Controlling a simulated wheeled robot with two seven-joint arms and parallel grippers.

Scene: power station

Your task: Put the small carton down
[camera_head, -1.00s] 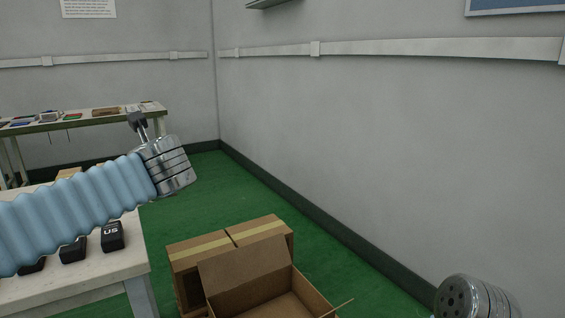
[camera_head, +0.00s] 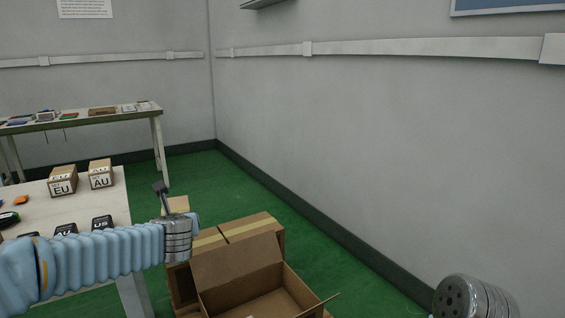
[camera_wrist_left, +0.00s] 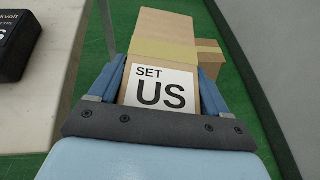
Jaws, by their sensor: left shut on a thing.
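My left gripper (camera_wrist_left: 155,100) is shut on a small carton (camera_wrist_left: 162,88). In the left wrist view its white label reads SET US, and it sits between the two blue fingers. In the head view, my left gripper (camera_head: 192,226) is at the right end of the white table (camera_head: 85,205), near the cardboard boxes on the floor. The carton is mostly hidden there by the wrist. What lies directly under the carton cannot be told. My right gripper's fingers are not seen.
Small cartons marked EU (camera_head: 63,180) and AU (camera_head: 101,174) stand on the table, with several black blocks nearer. An open cardboard box (camera_head: 236,264) stands before a taped box (camera_head: 250,227) on the green floor. A grey wall bounds the right.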

